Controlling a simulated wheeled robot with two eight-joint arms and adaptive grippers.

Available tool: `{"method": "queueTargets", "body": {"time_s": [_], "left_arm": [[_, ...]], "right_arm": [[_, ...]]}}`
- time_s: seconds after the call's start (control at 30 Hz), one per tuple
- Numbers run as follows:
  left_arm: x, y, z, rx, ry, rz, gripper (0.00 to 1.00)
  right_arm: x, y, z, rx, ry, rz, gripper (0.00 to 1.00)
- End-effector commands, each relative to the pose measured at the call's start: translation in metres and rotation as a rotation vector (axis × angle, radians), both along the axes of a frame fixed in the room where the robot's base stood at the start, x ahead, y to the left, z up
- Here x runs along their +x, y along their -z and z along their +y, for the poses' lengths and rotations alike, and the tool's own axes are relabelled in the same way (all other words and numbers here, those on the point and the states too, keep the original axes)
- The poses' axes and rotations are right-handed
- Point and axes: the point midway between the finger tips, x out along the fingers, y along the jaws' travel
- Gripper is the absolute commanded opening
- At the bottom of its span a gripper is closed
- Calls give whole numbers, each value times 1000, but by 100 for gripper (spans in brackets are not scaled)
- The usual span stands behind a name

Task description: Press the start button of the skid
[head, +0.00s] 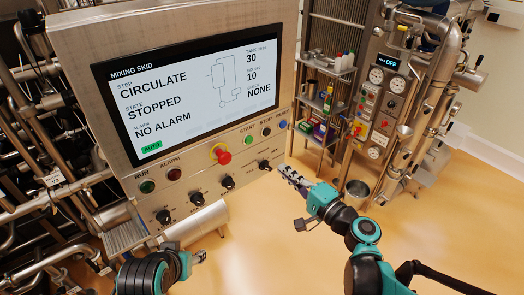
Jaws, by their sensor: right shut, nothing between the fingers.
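The mixing skid's panel carries a green button (248,139) under the label START, right of the red emergency stop (223,156). A dark STOP button (266,131) and a blue button (283,125) sit to its right. The screen (185,90) reads CIRCULATE, STOPPED, NO ALARM. My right gripper (286,171) is shut and empty, pointing up-left. In the picture it is below and right of the START button, with the button in clear view. My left gripper (200,256) shows only partly at the bottom, below the panel; its fingers are too small to read.
Black knobs (227,182) line the panel's lower part, with a green RUN lamp (147,187) and a dark red ALARM lamp (174,175). Pipes crowd the left. A shelf rack (330,70) and another control cabinet (380,105) stand at the right. Floor in front is open.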

Motion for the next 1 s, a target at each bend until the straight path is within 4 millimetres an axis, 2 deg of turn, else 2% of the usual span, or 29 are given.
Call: {"method": "queueTargets", "body": {"time_s": [0.17, 0.6, 0.8, 1.0], "left_arm": [[0, -1, 0, 0, 0, 0, 50], [0, -11, 0, 0, 0, 0, 50], [0, -14, 0, 0, 0, 0, 50], [0, -14, 0, 0, 0, 0, 50]], "right_arm": [[16, 0, 13, 0, -4, 0, 0], [89, -1, 66, -1, -3, 0, 0], [107, -1, 79, -1, -2, 0, 0], [112, 0, 82, -1, -1, 0, 0]]}}
